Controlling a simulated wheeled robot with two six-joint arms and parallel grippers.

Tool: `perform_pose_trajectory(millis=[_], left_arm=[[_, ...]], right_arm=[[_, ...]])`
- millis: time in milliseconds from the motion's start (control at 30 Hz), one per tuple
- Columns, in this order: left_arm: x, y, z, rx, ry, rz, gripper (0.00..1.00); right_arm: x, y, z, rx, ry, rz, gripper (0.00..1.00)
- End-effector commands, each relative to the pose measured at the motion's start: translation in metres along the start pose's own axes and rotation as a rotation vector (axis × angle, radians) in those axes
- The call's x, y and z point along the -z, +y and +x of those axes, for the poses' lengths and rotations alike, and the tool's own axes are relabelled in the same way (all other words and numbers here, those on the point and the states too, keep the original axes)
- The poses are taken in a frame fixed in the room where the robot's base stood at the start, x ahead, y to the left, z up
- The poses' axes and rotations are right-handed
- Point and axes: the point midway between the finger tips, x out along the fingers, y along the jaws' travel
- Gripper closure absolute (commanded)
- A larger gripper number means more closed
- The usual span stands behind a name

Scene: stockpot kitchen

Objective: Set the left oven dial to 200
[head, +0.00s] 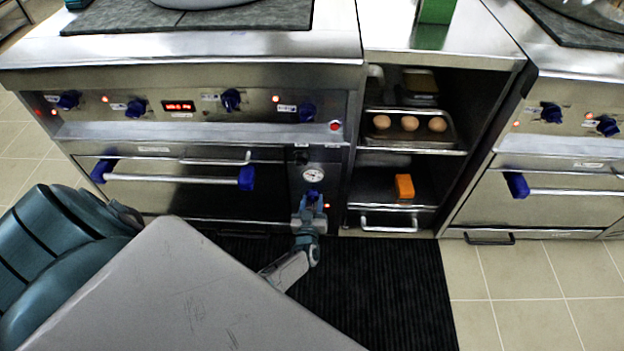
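The left oven (200,192) has a narrow control panel on its right side with a round white gauge (313,175). Just below the gauge is a blue dial (313,195), partly hidden by my gripper. My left gripper (309,206) is right at this dial, its fingertips overlapping the dial's lower part. The gripper is small in the picture, and I cannot tell whether its fingers are closed on the dial. The dial's pointer and numbers are too small to read. My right gripper is not in view.
Several blue knobs (231,99) line the stove panel above. The oven door handle (175,179) is left of the dial. An open cabinet to the right holds a tray (455,138) of eggs and an orange block (404,187). A black mat (390,290) covers the floor in front.

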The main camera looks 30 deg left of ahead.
Motion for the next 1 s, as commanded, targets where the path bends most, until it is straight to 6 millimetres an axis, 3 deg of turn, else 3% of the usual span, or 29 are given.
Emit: perform_pose_trajectory(millis=[100,467,800,1000], left_arm=[[0.0,0.0,0.0,0.0,-0.001,-0.001,0.41],[0.0,0.0,-0.008,0.0,-0.001,-0.001,0.41],[0.001,0.0,-0.072,0.0,-0.002,0.0,0.41],[0.0,0.001,-0.1,0.0,-0.001,-0.001,0.41]], right_arm=[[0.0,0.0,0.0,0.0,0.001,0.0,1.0],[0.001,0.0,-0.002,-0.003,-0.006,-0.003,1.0],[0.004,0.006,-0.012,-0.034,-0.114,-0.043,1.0],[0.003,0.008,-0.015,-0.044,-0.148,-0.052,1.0]])
